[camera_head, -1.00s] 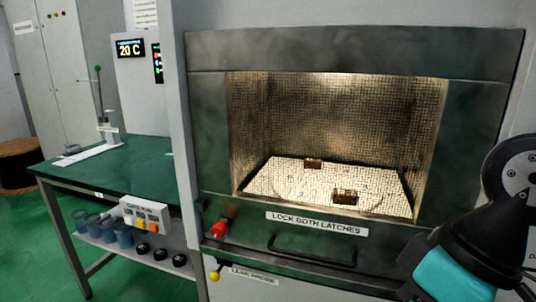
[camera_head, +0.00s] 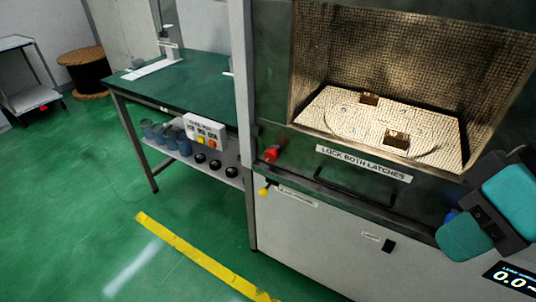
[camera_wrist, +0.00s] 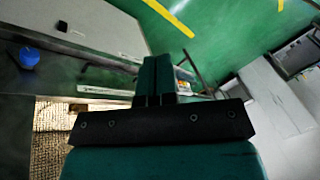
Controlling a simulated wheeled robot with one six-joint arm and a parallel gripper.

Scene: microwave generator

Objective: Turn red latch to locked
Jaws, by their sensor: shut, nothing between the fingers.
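The red latch (camera_head: 271,154) sits at the left end of the dark front ledge below the open chamber (camera_head: 385,60) in the head view. I cannot read from its shape whether it is locked. A blue latch (camera_head: 452,216) at the ledge's right end is partly hidden by my arm. It also shows in the wrist view (camera_wrist: 29,58). My gripper (camera_wrist: 156,65) has its two teal fingers together, with nothing between them. In the head view, black and teal parts of my arm are at the right edge, well apart from the red latch. I cannot make out the red latch in the wrist view.
A dark handle (camera_head: 355,187) lies under the white label "LOCK BOTH LATCHES" (camera_head: 363,165). A yellow knob (camera_head: 264,190) is below the red latch. A green-topped bench (camera_head: 185,95) stands at left. The green floor (camera_head: 120,240) in front is clear.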

